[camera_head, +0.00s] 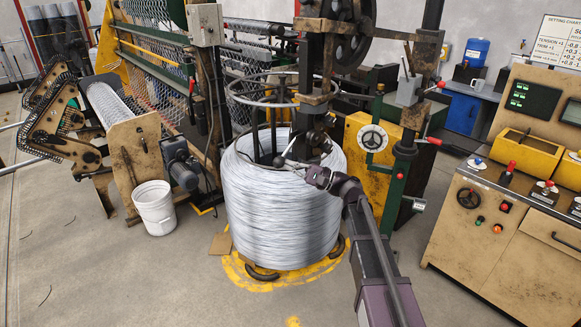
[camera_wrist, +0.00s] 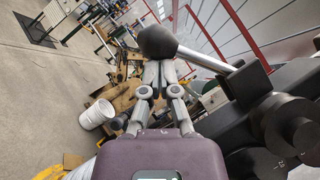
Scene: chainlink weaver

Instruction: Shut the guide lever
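A lever with a black ball knob (camera_wrist: 157,42) on a bright metal rod (camera_wrist: 205,60) shows in the wrist view; I take it to be the guide lever. Its rod runs right to a dark mechanism. In the head view a small dark knob (camera_head: 279,161) shows beside the machine column, above the wire coil. My gripper (camera_wrist: 160,66) has its fingers close together, with nothing seen between them. The knob appears just beyond the fingertips; I cannot tell whether they touch. In the head view my gripper (camera_head: 288,163) is over the coil's upper edge.
The large wire coil (camera_head: 282,215) stands below my gripper on a yellow floor ring. A dark column (camera_head: 313,85) rises above it. A handwheel (camera_head: 374,138) and red-knobbed levers are to the right, near a control console (camera_head: 510,220). A white bucket (camera_head: 155,207) stands left; the floor ahead of it is open.

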